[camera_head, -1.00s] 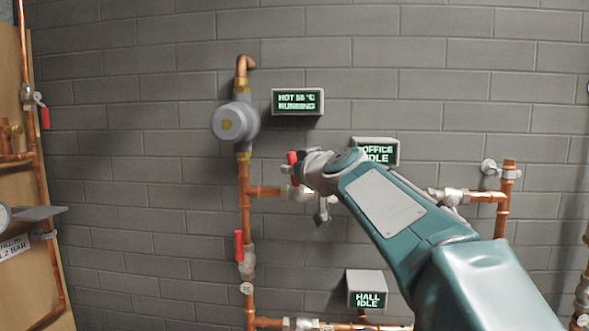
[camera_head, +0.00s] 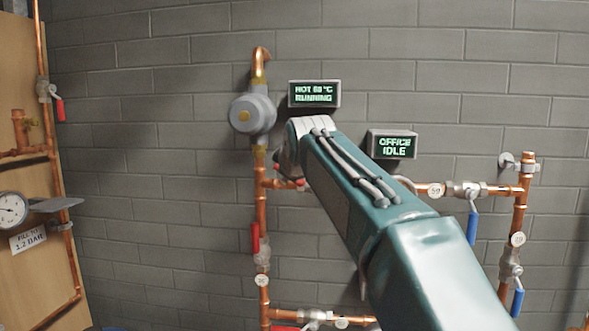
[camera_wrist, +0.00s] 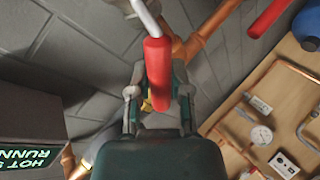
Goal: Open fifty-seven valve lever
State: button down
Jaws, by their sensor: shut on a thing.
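A red valve lever (camera_wrist: 158,72) on a bent metal stem fills the middle of the wrist view. My gripper (camera_wrist: 159,98) is shut on its red handle, with one finger on each side. In the head view my gripper (camera_head: 290,172) is by the side branch right of the upright copper pipe (camera_head: 261,205). My forearm hides most of the gripped lever and its valve body there; only small red bits show. I cannot read a fifty-seven tag on it.
Another red lever (camera_head: 255,238) stands upright on the pipe lower left. Blue levers (camera_head: 473,228) hang at the right. The pump (camera_head: 252,114), the running display (camera_head: 314,94) and the office display (camera_head: 392,145) are close to my arm. A wooden board with a gauge (camera_head: 11,210) stands left.

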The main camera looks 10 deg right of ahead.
jog(key=shift+w+a+f+n+g+h, duration=0.1)
jog(key=shift+a+f+n+g+h, duration=0.15)
jog(key=shift+f+n+h, duration=0.45)
jog(key=shift+w+a+f+n+g+h, duration=0.1)
jog(key=shift+a+f+n+g+h, duration=0.15)
jog(key=shift+f+n+h, duration=0.4)
jog(key=shift+a+f+n+g+h, duration=0.25)
jog(key=shift+f+n+h, duration=0.3)
jog(key=shift+f+h, duration=0.25)
jog(key=shift+f, duration=0.1)
jog(key=c, duration=0.5)
grip_release()
jog(key=shift+c, duration=0.2)
jog(key=shift+a, duration=0.15)
